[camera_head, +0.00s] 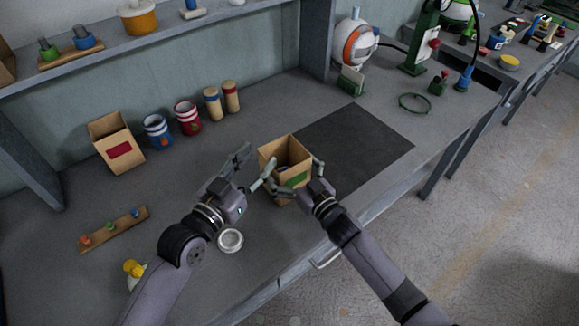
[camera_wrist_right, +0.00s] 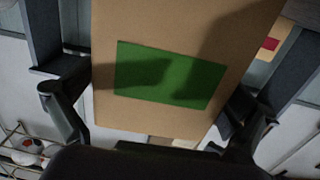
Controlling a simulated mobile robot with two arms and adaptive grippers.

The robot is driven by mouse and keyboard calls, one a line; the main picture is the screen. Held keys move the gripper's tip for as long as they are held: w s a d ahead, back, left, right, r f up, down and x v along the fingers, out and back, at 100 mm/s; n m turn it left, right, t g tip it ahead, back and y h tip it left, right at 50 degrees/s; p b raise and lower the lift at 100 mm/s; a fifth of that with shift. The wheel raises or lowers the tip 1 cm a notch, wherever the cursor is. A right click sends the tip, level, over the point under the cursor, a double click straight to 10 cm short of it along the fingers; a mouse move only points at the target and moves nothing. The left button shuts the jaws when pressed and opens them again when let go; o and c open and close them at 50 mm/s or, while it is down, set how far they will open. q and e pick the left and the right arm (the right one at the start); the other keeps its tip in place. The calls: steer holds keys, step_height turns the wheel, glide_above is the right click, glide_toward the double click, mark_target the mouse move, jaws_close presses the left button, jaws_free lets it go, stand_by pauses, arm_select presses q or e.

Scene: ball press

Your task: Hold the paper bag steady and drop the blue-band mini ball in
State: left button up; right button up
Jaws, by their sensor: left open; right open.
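An open-topped brown paper bag (camera_head: 272,162) with a green label stands upright on the grey bench. Its plain front and green label (camera_wrist_right: 170,75) fill the middle of the right wrist view. My right gripper (camera_head: 295,178) is open, with a finger at either side of the bag; I cannot tell whether they touch it. My left gripper (camera_head: 256,164) is open just left of the bag, its fingers apart and no ball visible between them.
A second bag with a red label (camera_head: 117,143), a blue tin (camera_head: 157,131), a red tin (camera_head: 187,118) and two wooden cylinders (camera_head: 221,100) stand at the back. A white ring-shaped dish (camera_head: 230,240) lies near my left arm. The dark mat (camera_head: 355,146) is clear.

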stand_by(0.4)
steer(key=v, duration=1.2)
steer(key=shift+s+f, duration=0.1)
